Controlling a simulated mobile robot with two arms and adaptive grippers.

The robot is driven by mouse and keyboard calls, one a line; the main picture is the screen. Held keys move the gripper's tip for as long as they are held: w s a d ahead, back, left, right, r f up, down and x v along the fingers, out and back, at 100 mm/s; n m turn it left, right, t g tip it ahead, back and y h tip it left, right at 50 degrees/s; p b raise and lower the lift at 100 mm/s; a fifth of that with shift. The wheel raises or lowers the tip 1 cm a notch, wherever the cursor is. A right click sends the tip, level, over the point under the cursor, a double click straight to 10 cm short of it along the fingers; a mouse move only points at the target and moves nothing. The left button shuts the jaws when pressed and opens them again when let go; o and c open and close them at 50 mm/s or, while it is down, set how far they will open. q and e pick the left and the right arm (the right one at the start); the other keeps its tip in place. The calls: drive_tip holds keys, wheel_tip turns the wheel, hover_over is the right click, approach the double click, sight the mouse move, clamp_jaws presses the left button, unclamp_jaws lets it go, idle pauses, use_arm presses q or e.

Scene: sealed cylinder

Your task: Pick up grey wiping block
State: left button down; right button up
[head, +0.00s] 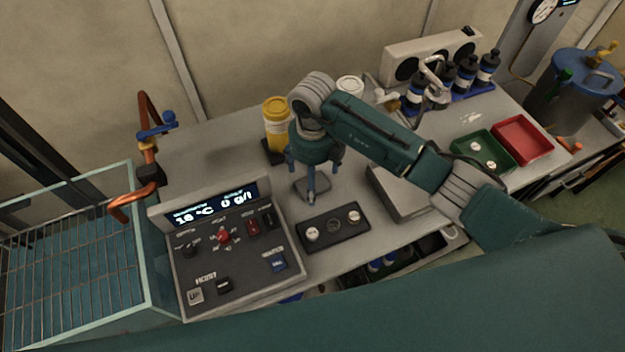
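The grey wiping block (320,186) lies on the grey bench top, behind the dark tray with round pieces. My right arm comes in from the right, and its gripper (313,180) points down directly over the block. Its fingers are spread apart and open. One finger hangs in front of the block and hides part of it. I cannot tell whether any finger touches the block. My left gripper is not in view.
A control panel (225,245) stands left of the block. A yellow-lidded container (277,125) and a white-lidded one (350,88) stand behind. The dark tray (333,229) lies in front. Green (497,160) and red (523,138) trays are at right. A wire basket (75,270) is at left.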

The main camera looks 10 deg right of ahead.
drive_tip(key=shift+f, duration=0.6)
drive_tip(key=c, duration=0.3)
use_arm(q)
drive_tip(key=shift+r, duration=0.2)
use_arm(e)
drive_tip(key=c, duration=1.2)
